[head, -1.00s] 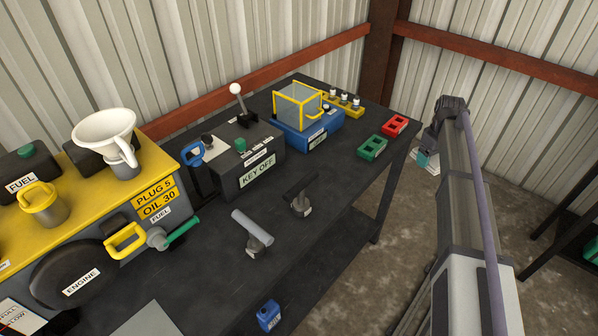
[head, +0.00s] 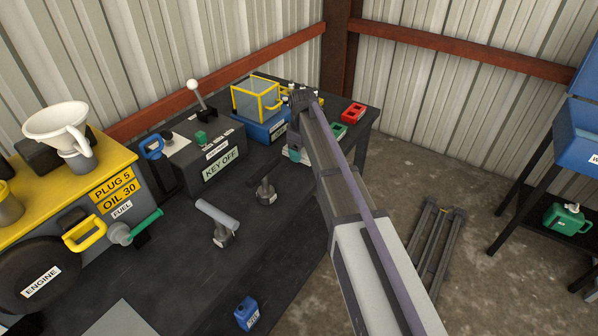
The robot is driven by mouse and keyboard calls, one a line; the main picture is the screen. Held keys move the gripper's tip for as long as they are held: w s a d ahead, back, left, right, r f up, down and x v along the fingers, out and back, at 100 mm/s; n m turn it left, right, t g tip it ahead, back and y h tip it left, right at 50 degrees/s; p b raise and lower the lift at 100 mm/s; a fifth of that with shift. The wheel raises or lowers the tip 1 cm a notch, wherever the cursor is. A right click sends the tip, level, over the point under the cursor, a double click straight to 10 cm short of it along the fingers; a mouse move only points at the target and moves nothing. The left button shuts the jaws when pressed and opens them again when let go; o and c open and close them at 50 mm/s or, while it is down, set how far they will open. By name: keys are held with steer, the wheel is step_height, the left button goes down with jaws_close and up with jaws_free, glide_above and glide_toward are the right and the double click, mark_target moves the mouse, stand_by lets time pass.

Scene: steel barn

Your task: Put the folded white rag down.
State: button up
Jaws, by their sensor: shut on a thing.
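My arm reaches up from the lower right, and my gripper (head: 294,150) hangs at its far end over the right part of the dark workbench (head: 190,270). A small part of the folded white rag (head: 304,156) shows at the fingertips, with a teal patch beside it. The gripper is shut on the rag. My arm link hides most of the gripper and much of the rag. I cannot tell whether the rag touches the bench top.
Nearby are a green block (head: 338,132), a red block (head: 353,113), a blue unit with a yellow-framed clear box (head: 256,98), and a KEY OFF box (head: 210,163). Two upright tool-like pieces (head: 222,235) (head: 266,192) stand on the bench. A blue bottle (head: 247,313) is in front.

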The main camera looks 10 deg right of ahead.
mark_target(302, 166)
step_height(302, 166, down, 5)
steer(key=b, duration=0.3)
steer(key=shift+b, duration=0.35)
steer(key=shift+r, duration=0.3)
steer(key=shift+f, duration=0.15)
steer(key=o, duration=0.4)
steer(key=shift+f, duration=0.1)
steer(key=o, duration=0.5)
